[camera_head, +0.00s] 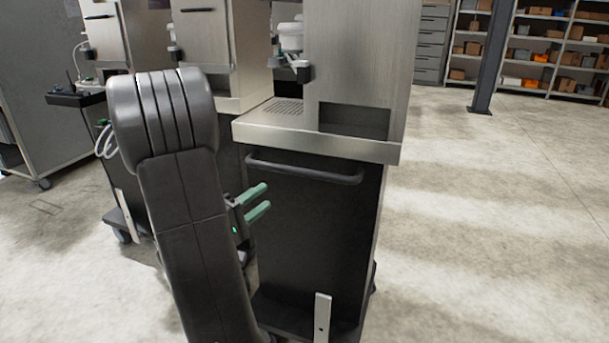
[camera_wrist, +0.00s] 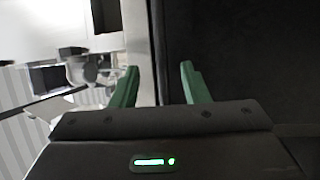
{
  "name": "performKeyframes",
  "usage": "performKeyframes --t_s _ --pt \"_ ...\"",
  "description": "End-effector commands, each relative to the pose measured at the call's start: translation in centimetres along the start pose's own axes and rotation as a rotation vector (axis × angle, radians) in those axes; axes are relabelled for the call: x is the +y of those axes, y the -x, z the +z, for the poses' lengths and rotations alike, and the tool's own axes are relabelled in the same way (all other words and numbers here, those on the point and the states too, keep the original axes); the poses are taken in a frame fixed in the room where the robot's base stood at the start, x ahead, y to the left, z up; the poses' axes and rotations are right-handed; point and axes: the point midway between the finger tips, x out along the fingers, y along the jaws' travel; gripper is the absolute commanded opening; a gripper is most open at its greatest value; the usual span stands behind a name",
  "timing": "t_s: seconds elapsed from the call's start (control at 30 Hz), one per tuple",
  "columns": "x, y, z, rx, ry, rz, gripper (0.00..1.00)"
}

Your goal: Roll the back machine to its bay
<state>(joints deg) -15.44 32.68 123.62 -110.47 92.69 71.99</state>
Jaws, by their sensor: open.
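Several steel dispensing machines on dark wheeled cabinets stand in a row. The nearest machine (camera_head: 345,140) has a dark horizontal handle (camera_head: 305,167) across its cabinet front. Two more, a middle machine (camera_head: 205,50) and a far-left machine (camera_head: 105,40), stand beyond it to the left, partly hidden by my arm. I cannot tell which is the back machine. My gripper (camera_head: 267,196) is open, its green fingers just below the handle's left end, apart from the handle. In the wrist view, the fingers show empty, with the dark cabinet panel (camera_wrist: 240,55) to the right.
A grey cabinet (camera_head: 40,90) on casters stands at the far left. A dark post (camera_head: 490,60) and stocked shelves (camera_head: 550,45) are at the back right. The concrete floor (camera_head: 500,220) right of the nearest machine is clear. I see no marked bay.

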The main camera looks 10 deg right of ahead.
Motion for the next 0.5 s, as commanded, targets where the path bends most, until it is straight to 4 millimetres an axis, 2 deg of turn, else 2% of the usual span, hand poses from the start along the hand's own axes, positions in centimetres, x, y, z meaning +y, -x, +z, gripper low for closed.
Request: performKeyframes --t_s 0.5 --pt "-0.1 -7.5 0.2 -0.008 0.002 -0.001 0.41"
